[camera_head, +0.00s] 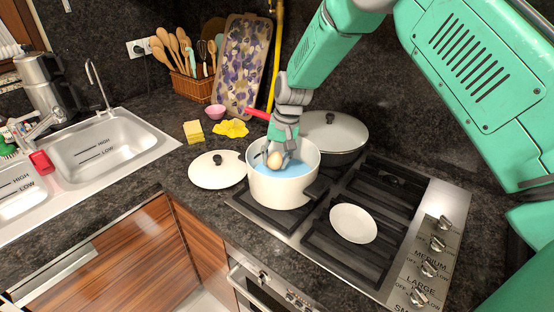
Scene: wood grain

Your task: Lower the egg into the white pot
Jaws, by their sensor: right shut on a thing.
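The white pot (284,191) stands upright on the left part of the stove, without a lid and with blue water (290,176) inside. The egg (274,160) is brown and shows within the pot's opening, close to the water. My right gripper (277,151) points down into the pot and is shut on the egg. I cannot tell whether the egg touches the water. The gripper's fingertips are small and partly hidden in this view. My left gripper is not in view.
A white lid (217,170) lies on the counter left of the pot. A white plate (353,223) rests on the stove. The sink (108,146) is at the left.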

